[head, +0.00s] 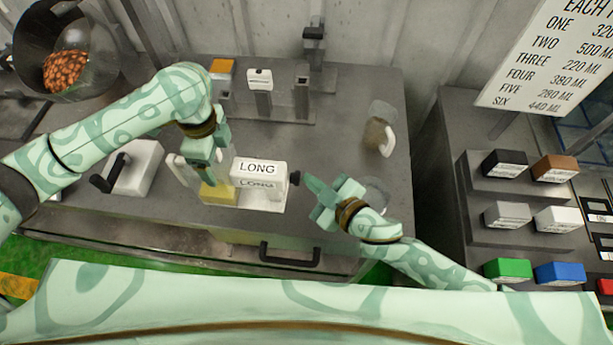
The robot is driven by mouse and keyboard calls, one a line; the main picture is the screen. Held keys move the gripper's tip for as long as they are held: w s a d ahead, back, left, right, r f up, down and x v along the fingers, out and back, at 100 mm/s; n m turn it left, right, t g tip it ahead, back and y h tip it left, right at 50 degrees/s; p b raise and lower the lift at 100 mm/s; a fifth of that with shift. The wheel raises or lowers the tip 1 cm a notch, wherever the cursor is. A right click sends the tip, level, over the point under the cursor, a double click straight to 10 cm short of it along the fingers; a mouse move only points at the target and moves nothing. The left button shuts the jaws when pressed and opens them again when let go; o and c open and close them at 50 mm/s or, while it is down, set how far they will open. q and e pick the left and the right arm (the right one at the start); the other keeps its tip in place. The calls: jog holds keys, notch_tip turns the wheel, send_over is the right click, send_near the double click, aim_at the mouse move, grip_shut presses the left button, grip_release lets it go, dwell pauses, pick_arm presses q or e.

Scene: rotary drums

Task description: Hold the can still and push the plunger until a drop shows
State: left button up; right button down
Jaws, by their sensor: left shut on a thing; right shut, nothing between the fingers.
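The can appears to be the white body labelled "LONG" (258,168) on the worktable, with a black plunger (295,178) at its right end. My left gripper (203,172) is shut at the can's left end, and its fingers partly hide that end. A yellow block (219,193) shows below these fingers. My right gripper (312,184) is shut and empty, its tips pointing left at the plunger. The tips are very close to the plunger; I cannot tell whether they touch it. No drop is visible.
A white block with a black handle (138,168) stands left. A mug-like vessel (376,136) and a clear round dish (375,194) stand right. Small stands (260,92) line the back. A drum (62,50) is at upper left. Coloured blocks (508,270) fill the right-hand shelf.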

jog(key=shift+a, duration=0.35)
jog(key=shift+d, duration=0.15)
jog(key=shift+s+d, duration=0.1)
jog(key=shift+d, duration=1.4)
jog(key=shift+s+d, duration=0.1)
jog(key=shift+d, duration=2.4)
dwell(1.1)
